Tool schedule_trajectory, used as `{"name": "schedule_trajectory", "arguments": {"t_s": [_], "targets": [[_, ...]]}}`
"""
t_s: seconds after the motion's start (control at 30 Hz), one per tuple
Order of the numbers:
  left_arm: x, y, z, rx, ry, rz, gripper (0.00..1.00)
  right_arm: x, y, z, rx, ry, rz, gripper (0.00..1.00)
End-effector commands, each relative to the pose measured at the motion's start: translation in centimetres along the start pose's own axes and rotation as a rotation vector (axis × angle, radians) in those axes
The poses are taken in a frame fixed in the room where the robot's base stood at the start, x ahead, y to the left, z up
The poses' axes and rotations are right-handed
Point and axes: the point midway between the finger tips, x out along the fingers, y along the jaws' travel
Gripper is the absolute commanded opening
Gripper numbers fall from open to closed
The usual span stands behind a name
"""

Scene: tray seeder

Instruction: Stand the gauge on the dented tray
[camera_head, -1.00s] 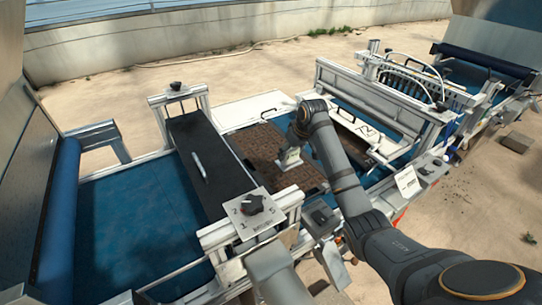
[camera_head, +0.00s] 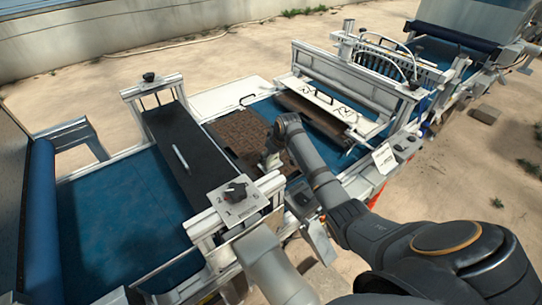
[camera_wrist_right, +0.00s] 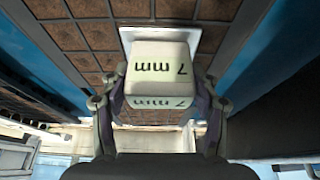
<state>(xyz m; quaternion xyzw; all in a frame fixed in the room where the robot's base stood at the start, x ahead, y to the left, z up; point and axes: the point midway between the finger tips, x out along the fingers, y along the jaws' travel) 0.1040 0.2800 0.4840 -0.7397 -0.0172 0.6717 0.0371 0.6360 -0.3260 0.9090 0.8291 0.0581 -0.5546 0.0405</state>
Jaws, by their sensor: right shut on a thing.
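The gauge (camera_wrist_right: 160,72) is a small white block marked "7 mm" with a white flange at its far end. My right gripper (camera_wrist_right: 160,110) is shut on it; this gripper also shows in the head view (camera_head: 271,158), at the brown tray's right edge. The brown celled tray (camera_head: 236,128) lies on the blue belt; its cells (camera_wrist_right: 90,35) show behind the gauge in the wrist view. I cannot tell whether the gauge touches it, nor see a dent. My left gripper is not in view.
A dark bridge (camera_head: 178,145) with a white stick-like item crosses the belt left of the tray. A white gantry (camera_head: 345,80) stands to the right, with another brown strip (camera_head: 318,119) beneath it. A knob panel (camera_head: 235,197) is in front. Blue belt (camera_head: 115,215) lies bare at left.

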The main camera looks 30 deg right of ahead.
Motion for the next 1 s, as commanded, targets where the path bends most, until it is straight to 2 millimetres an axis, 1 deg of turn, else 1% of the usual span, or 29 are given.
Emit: {"name": "schedule_trajectory", "arguments": {"t_s": [0.03,0.17,0.2,0.47,0.57,0.67,0.9,1.0], "targets": [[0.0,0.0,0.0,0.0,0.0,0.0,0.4,0.1,0.0,0.0,0.0,-0.001,0.0,0.66],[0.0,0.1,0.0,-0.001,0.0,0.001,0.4,0.0,0.0,0.0,0.0,-0.001,0.0,0.83],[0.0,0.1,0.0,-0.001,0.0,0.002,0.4,0.0,0.0,0.0,0.0,-0.001,0.0,0.84],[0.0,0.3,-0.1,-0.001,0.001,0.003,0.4,0.0,0.0,0.0,0.0,-0.001,0.0,0.84],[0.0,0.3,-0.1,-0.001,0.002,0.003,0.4,-0.5,0.0,-0.1,0.0,0.001,0.001,0.84],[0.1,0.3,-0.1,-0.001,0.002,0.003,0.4,-2.1,0.1,-0.1,0.0,0.002,0.001,0.84],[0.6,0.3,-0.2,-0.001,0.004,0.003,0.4,-8.0,0.1,-0.1,-0.001,0.004,0.003,0.84],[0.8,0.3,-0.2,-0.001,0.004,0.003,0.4,-10.0,0.1,-0.1,-0.001,0.003,0.002,0.84]]}}
